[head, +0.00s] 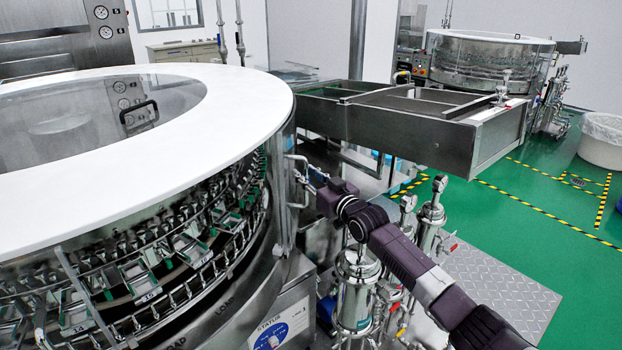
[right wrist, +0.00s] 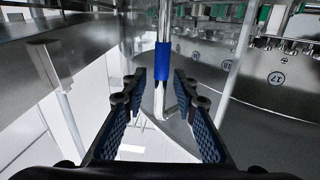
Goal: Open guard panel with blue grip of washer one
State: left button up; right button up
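Washer one (head: 160,150) is the large round machine with a white top ring at the left of the head view. A bar handle (head: 293,175) stands on its right side. My right gripper (head: 309,180) is beside this handle. In the right wrist view, the blue grip (right wrist: 162,62) is a sleeve on an upright metal bar. My right gripper (right wrist: 158,88) is open, with its two fingers on either side of the bar's line. I cannot tell whether the grip is fully between the fingertips. The blue grip is not discernible in the head view. My left gripper is not in view.
A steel conveyor tray (head: 420,118) juts out behind my right arm. Metal filter housings (head: 357,290) stand close below the arm. A second round washer (head: 490,60) is at the back right. The green floor (head: 530,215) at the right is mostly clear.

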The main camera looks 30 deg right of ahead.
jog(key=s, duration=1.2)
jog(key=shift+d, duration=0.4)
jog(key=shift+f, duration=0.1)
